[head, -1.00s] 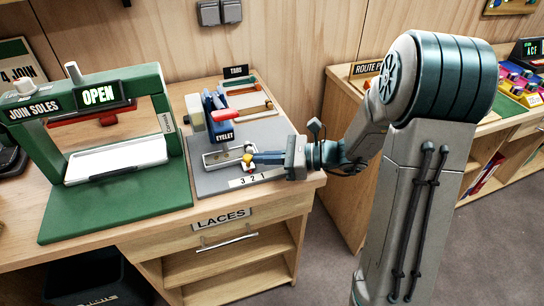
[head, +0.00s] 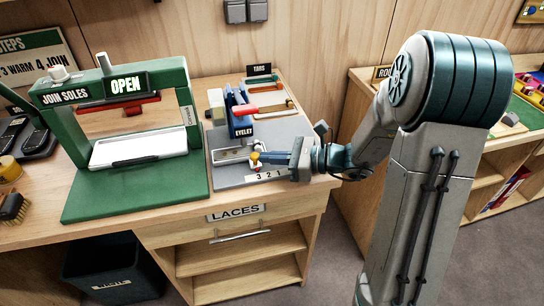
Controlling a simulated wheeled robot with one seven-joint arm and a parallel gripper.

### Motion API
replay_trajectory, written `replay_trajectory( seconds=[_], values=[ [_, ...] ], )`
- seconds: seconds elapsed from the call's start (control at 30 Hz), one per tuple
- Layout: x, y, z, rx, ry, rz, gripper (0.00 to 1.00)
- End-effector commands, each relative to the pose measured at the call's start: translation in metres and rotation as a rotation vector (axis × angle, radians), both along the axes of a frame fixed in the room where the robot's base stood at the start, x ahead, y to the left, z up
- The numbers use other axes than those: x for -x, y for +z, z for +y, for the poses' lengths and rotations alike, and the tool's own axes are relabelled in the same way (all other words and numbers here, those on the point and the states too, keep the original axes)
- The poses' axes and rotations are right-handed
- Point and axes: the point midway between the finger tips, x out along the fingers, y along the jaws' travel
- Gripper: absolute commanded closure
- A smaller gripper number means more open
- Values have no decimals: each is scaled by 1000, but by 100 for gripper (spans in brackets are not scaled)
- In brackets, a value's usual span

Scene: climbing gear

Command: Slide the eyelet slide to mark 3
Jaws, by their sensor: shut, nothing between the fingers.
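The eyelet press (head: 241,131), blue with a red lever, stands on a grey mat at the right end of the bench. In front of it is a pale metal track (head: 229,155). The eyelet slide shows as a small yellow-topped knob (head: 255,156) near the track's right end. The white mark strip (head: 268,175) in front reads 3, 2, 1 from left to right. The knob appears close to mark 3, slightly to its left. My gripper (head: 264,159) is shut and empty, reaching in from the right. Its tips are beside the knob; I cannot tell whether they touch.
The green sole-joining press (head: 125,190), marked OPEN, stands left of the mat. A TABS fixture (head: 275,95) is behind the eyelet press. The LACES drawer (head: 233,221) and open shelves are below. A dark bin (head: 112,270) stands under the bench.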

Motion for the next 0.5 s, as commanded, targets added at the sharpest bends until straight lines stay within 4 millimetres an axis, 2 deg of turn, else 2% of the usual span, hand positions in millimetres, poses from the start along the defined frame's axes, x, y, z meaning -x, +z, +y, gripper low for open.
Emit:
replay_trajectory(
  seconds=[0.07, 0.17, 0.5],
  values=[
    [2, 2, 3, -5, 14, 1, 100],
    [4, 5, -7, -5, 12, 1, 100],
    [19, 14, -81, -3, 1, -2, 100]
  ],
)
